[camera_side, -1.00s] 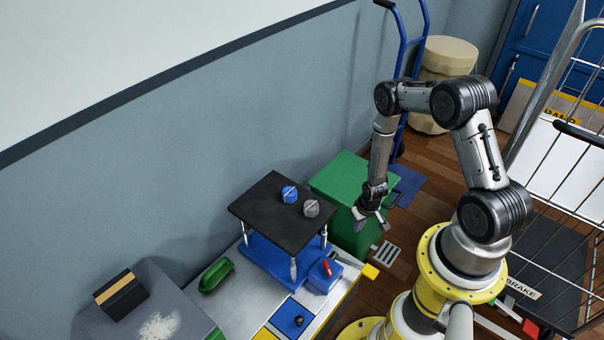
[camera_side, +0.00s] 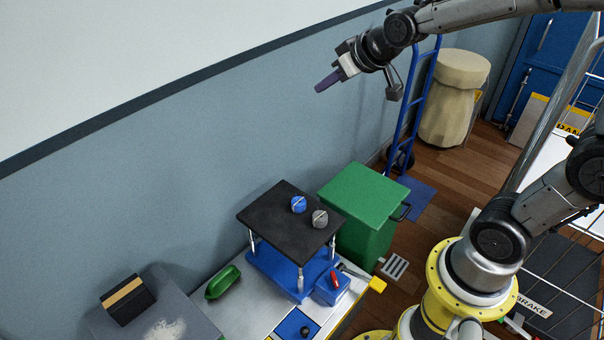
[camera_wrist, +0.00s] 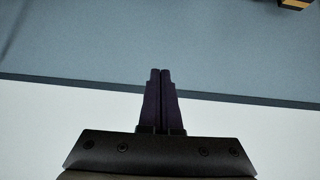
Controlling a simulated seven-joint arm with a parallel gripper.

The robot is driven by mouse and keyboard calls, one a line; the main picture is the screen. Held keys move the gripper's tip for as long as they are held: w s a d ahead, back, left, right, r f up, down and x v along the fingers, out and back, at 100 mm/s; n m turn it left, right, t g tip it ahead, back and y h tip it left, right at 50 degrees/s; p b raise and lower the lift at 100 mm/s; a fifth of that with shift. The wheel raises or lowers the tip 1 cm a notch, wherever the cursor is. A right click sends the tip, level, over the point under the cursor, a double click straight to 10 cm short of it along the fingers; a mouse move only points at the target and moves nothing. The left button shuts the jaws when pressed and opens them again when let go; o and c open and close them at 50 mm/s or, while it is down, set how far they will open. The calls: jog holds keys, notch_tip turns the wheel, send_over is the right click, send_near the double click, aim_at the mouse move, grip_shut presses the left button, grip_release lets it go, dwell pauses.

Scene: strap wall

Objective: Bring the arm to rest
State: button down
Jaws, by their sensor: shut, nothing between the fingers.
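My gripper (camera_side: 328,82) is raised high at the top of the side view, in front of the grey-blue wall, pointing left and slightly down. Its two dark purple fingers are shut with nothing between them. They also show together in the wrist view (camera_wrist: 160,72), against the wall (camera_wrist: 90,40) and its dark stripe. The gripper is well above the table and touches nothing that I can see. My arm is stretched across the top of the side view and partly runs out of frame.
Below stand a black-topped platform (camera_side: 275,232) with a blue knob (camera_side: 298,204) and a grey knob (camera_side: 320,218), a green bin (camera_side: 362,195) and a green object (camera_side: 223,282). A blue hand truck (camera_side: 408,110) and a beige barrel (camera_side: 452,100) stand behind my gripper. A wire cart is at right.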

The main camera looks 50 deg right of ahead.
jog(key=s+a+r+n+y, duration=0.1)
jog(key=s+a+r, duration=0.1)
jog(key=s, duration=0.4)
jog(key=s+a+r, duration=0.2)
jog(key=s+r, duration=0.1)
jog(key=s, duration=0.4)
jog(key=s+f+g, duration=0.3)
jog(key=s+f, duration=0.3)
jog(key=s, duration=0.5)
jog(key=shift+a+f+g, duration=0.3)
jog(key=shift+a+f, duration=0.05)
jog(key=shift+f, duration=0.05)
